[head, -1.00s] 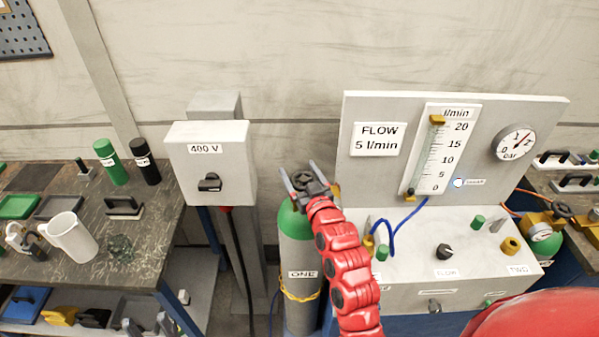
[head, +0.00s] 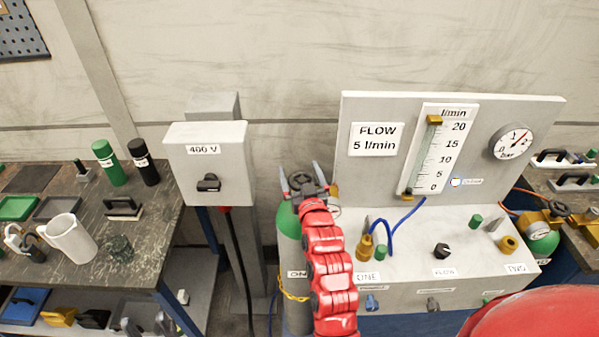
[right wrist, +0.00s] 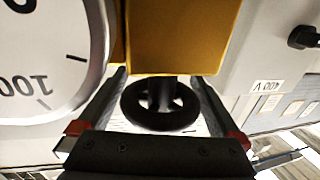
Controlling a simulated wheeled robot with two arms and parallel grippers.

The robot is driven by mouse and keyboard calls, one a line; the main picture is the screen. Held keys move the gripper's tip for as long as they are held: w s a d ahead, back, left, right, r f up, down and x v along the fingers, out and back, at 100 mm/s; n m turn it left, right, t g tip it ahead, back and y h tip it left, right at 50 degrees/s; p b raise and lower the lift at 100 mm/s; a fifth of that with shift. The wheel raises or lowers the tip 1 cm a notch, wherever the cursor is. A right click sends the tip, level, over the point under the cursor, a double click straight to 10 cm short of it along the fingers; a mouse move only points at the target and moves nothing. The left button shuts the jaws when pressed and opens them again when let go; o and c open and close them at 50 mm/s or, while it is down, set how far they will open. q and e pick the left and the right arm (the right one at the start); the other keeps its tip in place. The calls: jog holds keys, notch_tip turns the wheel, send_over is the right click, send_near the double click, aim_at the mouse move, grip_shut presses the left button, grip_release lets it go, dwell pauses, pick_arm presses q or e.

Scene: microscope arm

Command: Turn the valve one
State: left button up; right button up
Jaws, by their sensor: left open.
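The green-and-grey gas cylinder (head: 291,260) stands left of the flow bench, its "ONE" label partly covered by my red arm. Its valve has a dark round handwheel (right wrist: 160,106), which also shows at the cylinder's top in the head view (head: 306,181). In the right wrist view the wheel sits in front of a brass body (right wrist: 185,35). My right gripper (right wrist: 160,100) has its two fingers apart, one on each side of the wheel, with narrow gaps seen between fingers and rim. Whether either finger touches it cannot be told. My left gripper is not in view.
A dial gauge (right wrist: 45,55) lies close to the left finger in the right wrist view. A 400 V box (head: 208,165) stands left of the cylinder. The flow panel (head: 375,170) and bench (head: 410,275) stand right, with a second green cylinder (head: 541,243) beyond.

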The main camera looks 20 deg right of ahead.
jog(key=shift+s+f, duration=0.1)
jog(key=shift+s, duration=0.2)
jog(key=s+a+p, duration=0.1)
jog(key=s+p, duration=0.3)
jog(key=s, duration=1.2)
jog(key=shift+s+p, duration=0.3)
jog(key=shift+s, duration=0.1)
jog(key=shift+a, duration=0.15)
